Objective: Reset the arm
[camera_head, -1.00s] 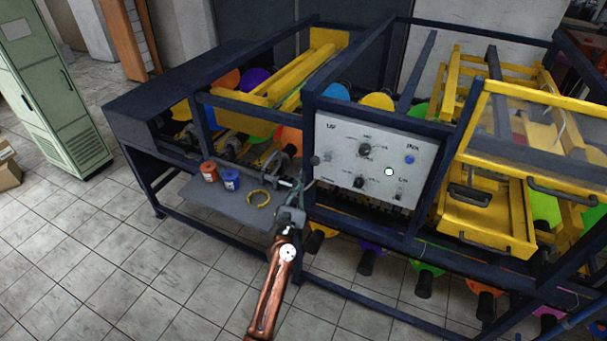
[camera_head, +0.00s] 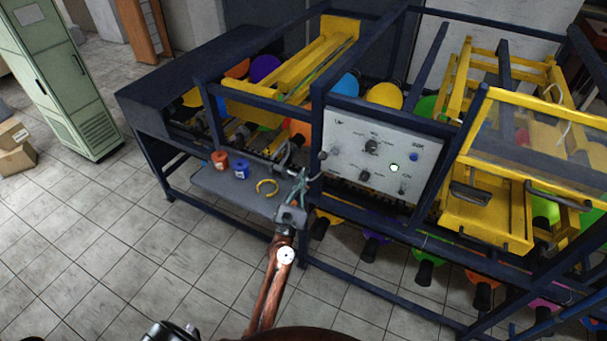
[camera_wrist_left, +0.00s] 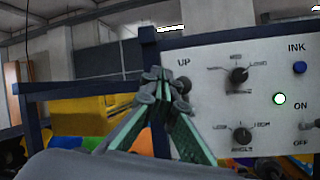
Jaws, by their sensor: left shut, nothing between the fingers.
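My left gripper (camera_head: 303,178) is in front of the machine, just left of and below the control panel's lower left corner in the head view. Its green fingers are shut with nothing between them. The left wrist view shows the closed fingertips (camera_wrist_left: 161,82) together, in front of the left part of the white control panel (camera_wrist_left: 245,100). The panel (camera_head: 350,130) has knobs, a blue button (camera_head: 413,157) and a round lit lamp (camera_head: 393,168) with a greenish glow. I cannot tell whether the gripper touches the machine. My right gripper does not show.
Dark blue frame bars surround the gripper area. Tiled floor (camera_head: 150,250) in front is clear. A green cabinet (camera_head: 65,85) stands at left.

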